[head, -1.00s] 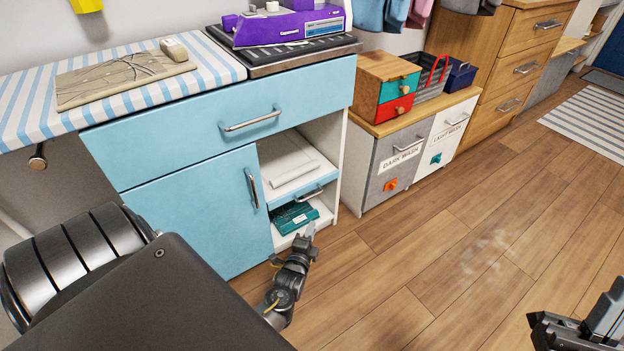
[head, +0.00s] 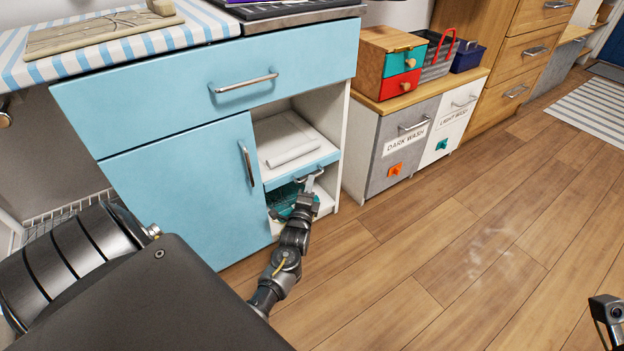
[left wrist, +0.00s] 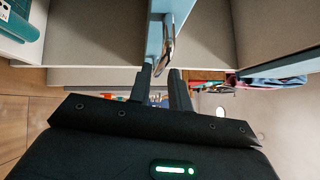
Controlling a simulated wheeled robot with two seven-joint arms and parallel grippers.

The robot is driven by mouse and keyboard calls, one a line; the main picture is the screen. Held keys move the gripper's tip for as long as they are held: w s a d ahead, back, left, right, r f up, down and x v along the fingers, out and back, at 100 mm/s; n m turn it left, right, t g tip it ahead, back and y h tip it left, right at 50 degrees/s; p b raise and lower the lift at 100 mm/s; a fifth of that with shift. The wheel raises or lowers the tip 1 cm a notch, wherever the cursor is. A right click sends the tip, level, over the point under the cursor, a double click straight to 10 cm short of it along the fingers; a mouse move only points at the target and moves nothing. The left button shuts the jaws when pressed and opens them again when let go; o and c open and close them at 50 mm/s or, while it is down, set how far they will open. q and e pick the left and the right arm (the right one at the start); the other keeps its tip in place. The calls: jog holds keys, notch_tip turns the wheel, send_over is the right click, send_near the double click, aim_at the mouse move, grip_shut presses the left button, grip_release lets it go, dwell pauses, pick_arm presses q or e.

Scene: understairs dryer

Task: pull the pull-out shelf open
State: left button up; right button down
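The pull-out shelf (head: 283,135) is a white board with a light blue front edge, in the open bay right of the blue cabinet door. A flat white item lies on it. Its metal bar handle (head: 309,175) is on the front and also shows in the left wrist view (left wrist: 168,45). My left gripper (head: 313,182) is at this handle. In the left wrist view its fingers (left wrist: 161,74) stand apart, with the near end of the handle between the tips; contact is unclear. My right gripper (head: 608,312) is cut off at the right edge, fingers unclear.
A teal item (head: 283,198) lies below the shelf, partly hidden by my left gripper. A blue door (head: 185,195) with a handle is left of the bay, a blue drawer (head: 210,90) above. Laundry bins (head: 395,150) stand to the right. The wooden floor (head: 430,250) in front is clear.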

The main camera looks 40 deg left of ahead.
pick_arm(q)
jog(key=shift+b+x, duration=0.55)
jog(key=shift+x, duration=1.45)
jog(key=shift+c, duration=0.4)
grip_shut()
